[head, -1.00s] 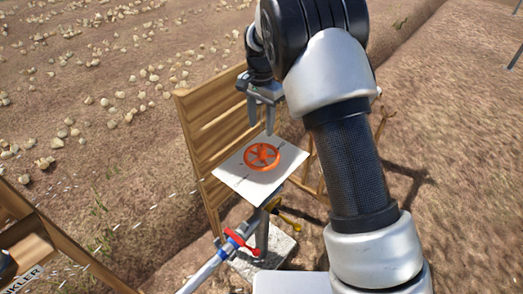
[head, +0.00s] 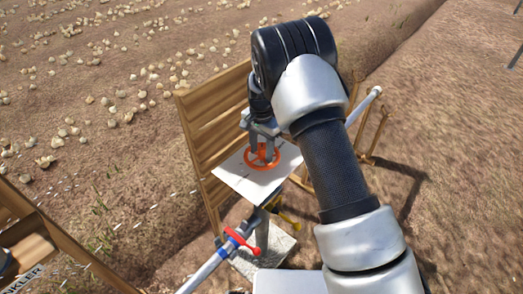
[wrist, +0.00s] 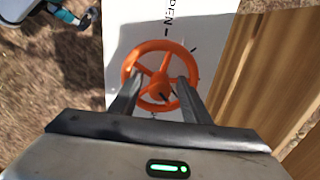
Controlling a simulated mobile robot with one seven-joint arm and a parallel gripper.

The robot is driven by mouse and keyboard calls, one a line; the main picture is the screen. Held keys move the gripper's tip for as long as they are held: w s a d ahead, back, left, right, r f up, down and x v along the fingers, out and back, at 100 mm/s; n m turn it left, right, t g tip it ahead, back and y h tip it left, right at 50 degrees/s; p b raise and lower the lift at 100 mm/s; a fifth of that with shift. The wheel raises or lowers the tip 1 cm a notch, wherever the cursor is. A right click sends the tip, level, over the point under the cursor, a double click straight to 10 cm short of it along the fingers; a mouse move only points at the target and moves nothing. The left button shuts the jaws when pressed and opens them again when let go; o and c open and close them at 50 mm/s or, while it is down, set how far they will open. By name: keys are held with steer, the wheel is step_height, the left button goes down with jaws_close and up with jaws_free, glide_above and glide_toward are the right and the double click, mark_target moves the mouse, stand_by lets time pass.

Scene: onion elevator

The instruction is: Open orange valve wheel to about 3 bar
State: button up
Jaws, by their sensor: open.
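The orange valve wheel (head: 250,162) lies on a white plate (head: 233,179) with dark marks. In the wrist view the spoked orange wheel (wrist: 148,47) shows in the middle, and part of the lettering, "PEN", reads on the white plate (wrist: 120,20). My gripper (head: 262,157) is over the wheel, pointing down, with its fingers apart. In the wrist view the two fingers of my gripper (wrist: 157,90) overlap the near part of the wheel on either side of the hub. I cannot tell whether they touch it. No pressure gauge can be made out.
A wooden board (head: 208,115) stands right behind the plate. Below are a pipe with a red handle (head: 240,241), a yellow handle (head: 289,220) and a pale block (head: 275,255). Another wooden structure (head: 35,235) is at lower left. Open soil lies around.

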steer(key=c, duration=1)
steer(key=shift+c, duration=0.2)
steer(key=shift+n, duration=0.3)
steer(key=n+b, duration=0.2)
steer(key=n, duration=0.1)
steer(key=n+b, duration=0.1)
steer(key=n, duration=0.4)
steer(key=shift+d+b, duration=0.1)
steer(key=shift+b, duration=0.2)
steer(key=shift+n, duration=0.3)
steer(key=o, duration=1)
steer(key=shift+o, duration=0.2)
